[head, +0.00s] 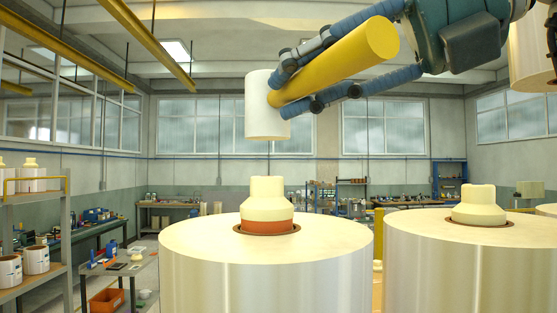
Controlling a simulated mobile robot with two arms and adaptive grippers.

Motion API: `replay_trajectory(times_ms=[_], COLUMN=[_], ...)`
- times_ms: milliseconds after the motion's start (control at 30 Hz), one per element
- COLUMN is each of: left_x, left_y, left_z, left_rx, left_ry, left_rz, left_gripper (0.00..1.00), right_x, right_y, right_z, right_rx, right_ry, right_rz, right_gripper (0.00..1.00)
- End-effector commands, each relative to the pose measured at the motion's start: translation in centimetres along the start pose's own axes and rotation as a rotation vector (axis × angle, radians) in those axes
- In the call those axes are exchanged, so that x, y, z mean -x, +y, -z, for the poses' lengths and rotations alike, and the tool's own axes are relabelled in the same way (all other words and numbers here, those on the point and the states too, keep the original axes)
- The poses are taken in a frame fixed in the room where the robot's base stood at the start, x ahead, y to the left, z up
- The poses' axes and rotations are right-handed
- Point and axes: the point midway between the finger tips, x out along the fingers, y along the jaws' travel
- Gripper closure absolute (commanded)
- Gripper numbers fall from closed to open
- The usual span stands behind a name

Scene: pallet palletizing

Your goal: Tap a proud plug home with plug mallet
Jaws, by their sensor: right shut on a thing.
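My right gripper (300,88) comes in from the upper right and is shut on the yellow handle (355,56) of the plug mallet. The mallet's white cylindrical head (262,105) hangs at the handle's lower left end, above the plug and apart from it. The cream plug (266,197) stands in the core of the middle roll (265,265), with an orange-red band showing above the roll's top face. The plug (479,203) in the right roll (470,265) shows no such band. My left gripper is not in view.
Another roll (530,45) hangs or stands at the upper right edge. Shelves with small rolls (36,262) and a workbench (115,270) stand at the left. A narrow gap separates the two front rolls. The air around the mallet head is clear.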

Motion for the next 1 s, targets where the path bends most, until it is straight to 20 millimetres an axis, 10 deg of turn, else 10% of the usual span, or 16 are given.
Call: replay_trajectory(times_ms=[333,533,1000], left_x=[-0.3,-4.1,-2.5], left_y=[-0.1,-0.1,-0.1], left_z=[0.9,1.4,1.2], left_rx=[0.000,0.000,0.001], left_ry=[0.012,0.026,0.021], left_rz=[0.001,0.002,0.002], left_gripper=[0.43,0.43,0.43], right_x=[-0.1,-1.8,-1.2], right_y=[-0.2,-5.1,-3.6], right_z=[0.1,2.1,1.6], right_rx=[0.002,0.002,0.002], right_ry=[-0.001,-0.001,-0.002], right_rz=[-0.004,-0.003,-0.005], right_gripper=[1.00,1.00,1.00])
